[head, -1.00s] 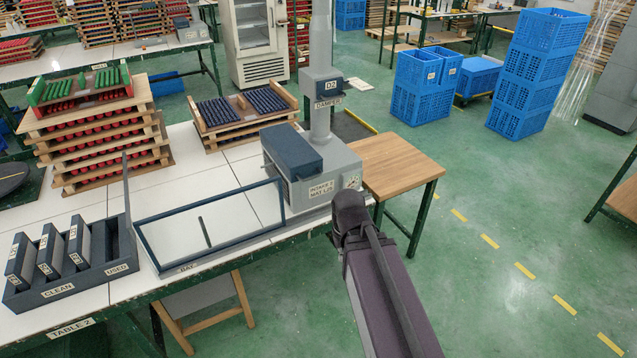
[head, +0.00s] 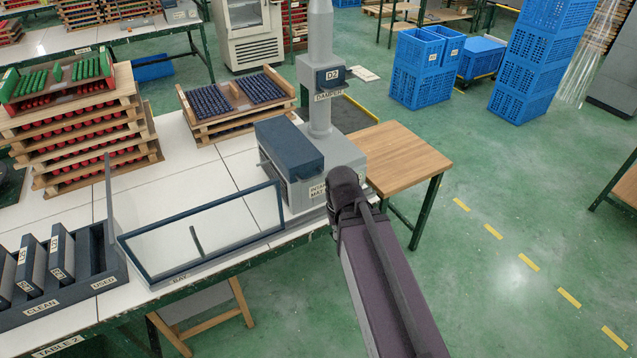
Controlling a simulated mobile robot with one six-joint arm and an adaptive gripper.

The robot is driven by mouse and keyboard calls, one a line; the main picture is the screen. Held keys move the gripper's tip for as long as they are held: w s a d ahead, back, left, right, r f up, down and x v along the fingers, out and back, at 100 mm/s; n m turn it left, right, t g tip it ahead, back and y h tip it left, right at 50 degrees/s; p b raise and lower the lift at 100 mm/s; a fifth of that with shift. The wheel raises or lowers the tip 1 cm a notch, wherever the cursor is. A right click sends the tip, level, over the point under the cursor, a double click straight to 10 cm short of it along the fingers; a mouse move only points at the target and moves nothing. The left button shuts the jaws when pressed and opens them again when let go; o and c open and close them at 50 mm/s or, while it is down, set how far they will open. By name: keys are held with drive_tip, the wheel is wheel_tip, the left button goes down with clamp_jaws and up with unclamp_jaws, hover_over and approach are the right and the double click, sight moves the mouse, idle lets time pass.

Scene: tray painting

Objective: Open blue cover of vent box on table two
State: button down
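The vent box (head: 342,152) is a grey housing on table two (head: 236,162), with a tall grey damper column (head: 320,60) rising from it. Its dark blue cover (head: 289,146) is a block on the left part of the housing, and it looks closed. A thin dark bar, perhaps a handle, shows at the cover's left side. My arm reaches up from the bottom of the view, and its dark joint stands in front of the box's lower right part, hiding some of its label. My gripper is not visible; I cannot see whether anything touches the cover.
A framed clear panel (head: 205,235) stands along the front edge, left of the vent box. A tray marked CLEAN and USED (head: 75,293) holds dark cartridges. Stacked wooden trays (head: 85,150) stand behind.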

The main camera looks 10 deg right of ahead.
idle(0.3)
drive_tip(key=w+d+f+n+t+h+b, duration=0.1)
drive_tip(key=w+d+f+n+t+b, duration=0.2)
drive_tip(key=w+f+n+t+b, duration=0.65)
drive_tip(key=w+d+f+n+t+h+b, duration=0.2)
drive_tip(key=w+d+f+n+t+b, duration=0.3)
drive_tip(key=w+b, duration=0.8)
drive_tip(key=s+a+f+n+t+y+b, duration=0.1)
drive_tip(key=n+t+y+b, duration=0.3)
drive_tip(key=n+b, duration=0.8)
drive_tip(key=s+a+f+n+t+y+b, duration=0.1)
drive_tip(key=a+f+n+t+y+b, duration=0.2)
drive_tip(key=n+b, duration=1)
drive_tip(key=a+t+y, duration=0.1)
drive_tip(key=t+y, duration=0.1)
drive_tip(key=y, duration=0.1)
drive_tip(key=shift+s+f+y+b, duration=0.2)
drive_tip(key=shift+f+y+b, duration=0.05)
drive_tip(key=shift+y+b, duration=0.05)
